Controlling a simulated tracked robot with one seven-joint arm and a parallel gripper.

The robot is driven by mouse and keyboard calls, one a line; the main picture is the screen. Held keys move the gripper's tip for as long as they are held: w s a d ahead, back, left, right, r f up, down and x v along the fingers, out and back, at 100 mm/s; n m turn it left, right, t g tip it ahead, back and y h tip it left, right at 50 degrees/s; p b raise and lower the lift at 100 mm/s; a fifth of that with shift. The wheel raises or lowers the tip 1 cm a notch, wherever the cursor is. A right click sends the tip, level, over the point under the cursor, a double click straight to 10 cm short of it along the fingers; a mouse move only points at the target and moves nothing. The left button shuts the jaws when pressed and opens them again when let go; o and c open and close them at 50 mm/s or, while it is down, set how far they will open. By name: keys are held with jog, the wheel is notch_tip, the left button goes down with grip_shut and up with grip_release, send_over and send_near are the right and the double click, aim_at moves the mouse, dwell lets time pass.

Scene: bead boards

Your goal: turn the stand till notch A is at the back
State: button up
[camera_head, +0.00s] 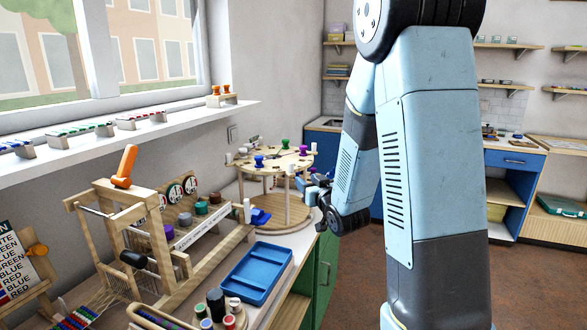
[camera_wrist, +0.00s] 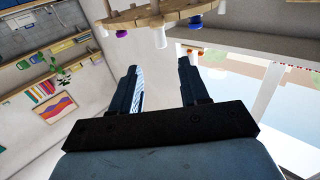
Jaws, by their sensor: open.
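The stand (camera_head: 272,168) is a round wooden top on posts above a round base (camera_head: 290,224), at the far end of the bench in the head view. Its rim carries white pegs, plus green (camera_head: 285,144), blue (camera_head: 259,162) and purple (camera_head: 303,150) knobs. No letter of a notch can be read, so where notch A is I cannot tell. My gripper (camera_head: 312,183) is at the stand's right side, near its edge. In the wrist view my gripper (camera_wrist: 158,85) is open with nothing between its fingers, and the stand's rim (camera_wrist: 140,20) shows beyond the fingertips.
A wooden frame with an orange handle (camera_head: 124,167) stands left on the bench. A blue tray (camera_head: 256,273) and pots with coloured lids (camera_head: 216,305) lie in front of the stand. A window sill (camera_head: 120,133) runs along the left wall. Floor on the right is clear.

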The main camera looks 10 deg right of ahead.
aim_at(292, 168)
jog(key=w, duration=0.4)
jog(key=w+a, duration=0.1)
jog(key=w, duration=0.4)
jog(key=w+a, duration=0.1)
jog(key=w, duration=0.3)
jog(key=shift+w, duration=0.2)
jog(key=shift+c, duration=0.3)
grip_shut()
